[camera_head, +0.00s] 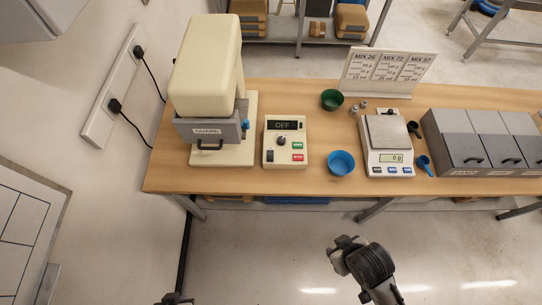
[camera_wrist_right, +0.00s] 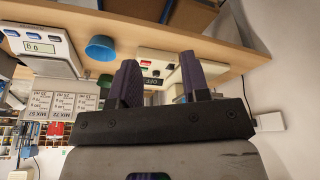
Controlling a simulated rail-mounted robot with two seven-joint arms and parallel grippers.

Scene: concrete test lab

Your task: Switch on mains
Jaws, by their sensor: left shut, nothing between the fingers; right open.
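My left gripper (camera_head: 175,299) barely enters at the bottom edge, shut and empty, well below the strip. My right gripper (camera_wrist_right: 157,70) is open and empty, in front of the bench and apart from the box.
A cream guarded machine (camera_head: 208,75) stands between the wall and the control box. A blue bowl (camera_head: 341,163), green bowl (camera_head: 332,99), scale (camera_head: 388,145), mix sign (camera_head: 388,72) and grey lidded bins (camera_head: 480,145) stand to the right. The floor in front is clear.

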